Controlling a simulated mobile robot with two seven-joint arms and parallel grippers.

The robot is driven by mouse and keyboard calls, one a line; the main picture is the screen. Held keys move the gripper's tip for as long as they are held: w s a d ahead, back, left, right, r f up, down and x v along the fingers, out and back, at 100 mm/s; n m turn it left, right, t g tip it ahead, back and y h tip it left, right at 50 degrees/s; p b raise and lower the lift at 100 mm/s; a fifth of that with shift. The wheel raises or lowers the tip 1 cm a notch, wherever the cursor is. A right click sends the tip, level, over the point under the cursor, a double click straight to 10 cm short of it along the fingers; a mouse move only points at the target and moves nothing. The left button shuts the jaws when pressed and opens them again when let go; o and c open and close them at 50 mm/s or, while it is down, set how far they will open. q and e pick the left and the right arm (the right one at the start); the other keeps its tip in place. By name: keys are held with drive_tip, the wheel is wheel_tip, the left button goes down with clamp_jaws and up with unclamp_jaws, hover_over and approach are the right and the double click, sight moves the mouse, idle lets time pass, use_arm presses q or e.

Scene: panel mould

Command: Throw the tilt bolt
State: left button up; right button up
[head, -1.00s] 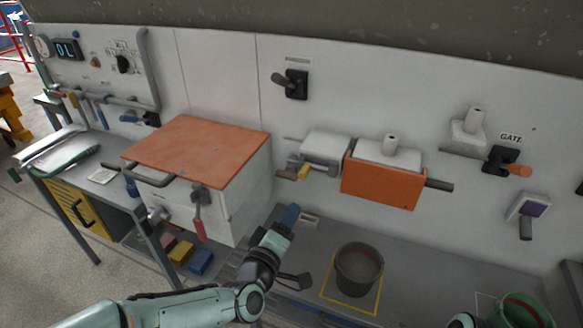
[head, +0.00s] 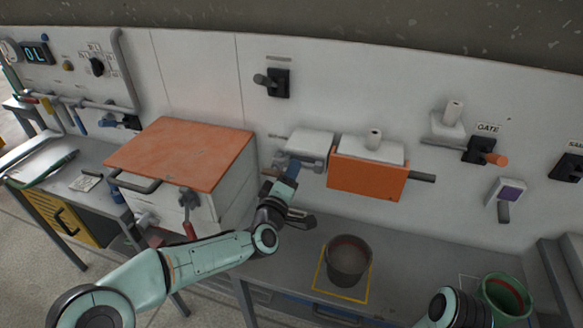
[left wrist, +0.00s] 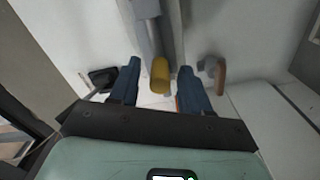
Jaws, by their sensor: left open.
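The tilt bolt, as I take it, is a grey bar with a yellow end knob (left wrist: 160,76), seen in the left wrist view. My left gripper (left wrist: 159,68) is open, its blue fingers on either side of the yellow knob; I cannot tell whether they touch it. In the head view the left gripper (head: 291,170) is at the grey housing (head: 311,143) on the wall panel and hides the knob there. An orange box (head: 366,178) is just right of the housing. My right gripper is not in view.
A dark bucket (head: 348,262) stands on the bench below. A brown handle (left wrist: 220,75) is right of the fingers in the wrist view. The GATE lever (head: 487,156) is farther right.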

sight(316, 169)
use_arm(q)
drive_tip(key=shift+x, duration=0.8)
clamp_jaws()
drive_tip(key=d, duration=0.1)
drive_tip(key=s+d+b, duration=0.1)
drive_tip(key=d, duration=0.1)
drive_tip(key=s+d, duration=0.1)
drive_tip(key=d, duration=0.1)
drive_tip(key=shift+d+b, duration=0.1)
drive_tip(key=shift+b, duration=0.2)
drive_tip(key=shift+w, duration=0.1)
unclamp_jaws()
drive_tip(key=shift+d, duration=0.1)
